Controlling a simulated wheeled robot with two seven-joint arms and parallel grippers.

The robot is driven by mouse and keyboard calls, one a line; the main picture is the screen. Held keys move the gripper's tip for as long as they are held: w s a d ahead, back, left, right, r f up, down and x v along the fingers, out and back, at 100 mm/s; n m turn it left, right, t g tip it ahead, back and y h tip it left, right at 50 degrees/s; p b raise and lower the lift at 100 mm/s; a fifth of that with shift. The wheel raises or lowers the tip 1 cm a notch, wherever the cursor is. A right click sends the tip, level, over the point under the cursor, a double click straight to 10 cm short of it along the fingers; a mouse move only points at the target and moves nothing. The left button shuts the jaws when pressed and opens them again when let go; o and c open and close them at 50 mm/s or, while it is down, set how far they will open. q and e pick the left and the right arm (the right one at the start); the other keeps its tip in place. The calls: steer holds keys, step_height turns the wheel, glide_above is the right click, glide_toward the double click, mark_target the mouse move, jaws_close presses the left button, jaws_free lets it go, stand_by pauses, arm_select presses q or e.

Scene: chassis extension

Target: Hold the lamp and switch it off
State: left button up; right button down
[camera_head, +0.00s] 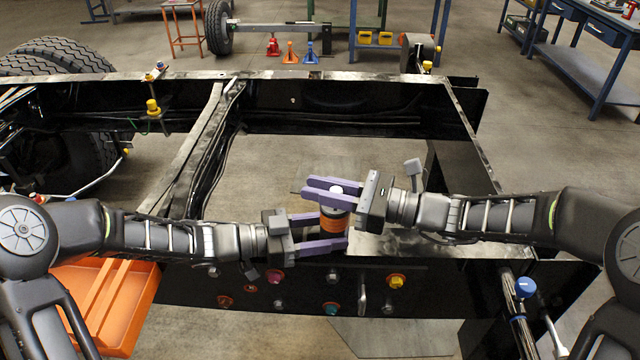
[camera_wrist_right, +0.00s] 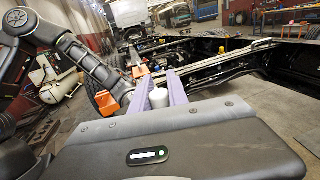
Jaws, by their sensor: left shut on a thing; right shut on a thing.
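The lamp (camera_head: 334,224) is a short cylinder with an orange band, a dark lower part and a white top, near the middle of the head view. My left gripper (camera_head: 322,234) comes in from the left with purple fingers shut around the lamp's body. My right gripper (camera_head: 334,192) comes in from the right, higher up, with its purple fingers shut on the lamp's white top. In the right wrist view the white top (camera_wrist_right: 158,98) shows between the two fingers. The fingers hide part of the lamp, and I cannot tell whether it is lit.
A black chassis frame (camera_head: 370,273) with coloured knobs and bolts lies below and around both grippers. An orange tray (camera_head: 112,300) is at the lower left. Workbenches (camera_head: 585,65) and jack stands (camera_head: 290,54) stand farther back. The frame's middle opening shows bare floor.

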steer(key=shift+s, duration=0.8)
steer(key=c, duration=1.3)
jaws_free()
steer(key=shift+o, duration=0.2)
steer(key=v, duration=1.2)
steer(key=shift+r, duration=0.1)
step_height(320, 180, up, 6)
steer(key=shift+f, duration=0.1)
